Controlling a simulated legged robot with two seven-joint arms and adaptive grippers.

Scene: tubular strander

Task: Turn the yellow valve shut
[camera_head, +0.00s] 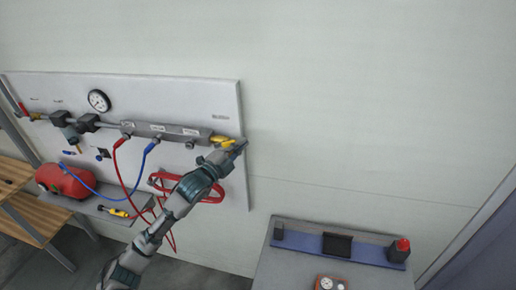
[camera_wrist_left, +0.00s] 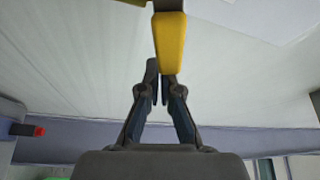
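The yellow valve (camera_head: 220,141) is at the right end of the grey pipe manifold on the wall panel. Its yellow handle (camera_wrist_left: 170,45) hangs into the top middle of the left wrist view and overlaps the tip of one finger. My left gripper (camera_head: 238,148) is beside the valve's right end in the head view. In the left wrist view the fingers of my left gripper (camera_wrist_left: 159,82) come together with only a narrow gap, and nothing shows between them. I cannot tell whether a finger touches the handle. My right gripper is not in view.
The panel (camera_head: 180,95) carries a gauge (camera_head: 98,100), red and blue hoses, and a coiled red hose (camera_head: 205,190) behind my left arm. A red tank (camera_head: 62,182) is at the left. A grey cabinet (camera_head: 300,272) stands at lower right. The wall right of the panel is bare.

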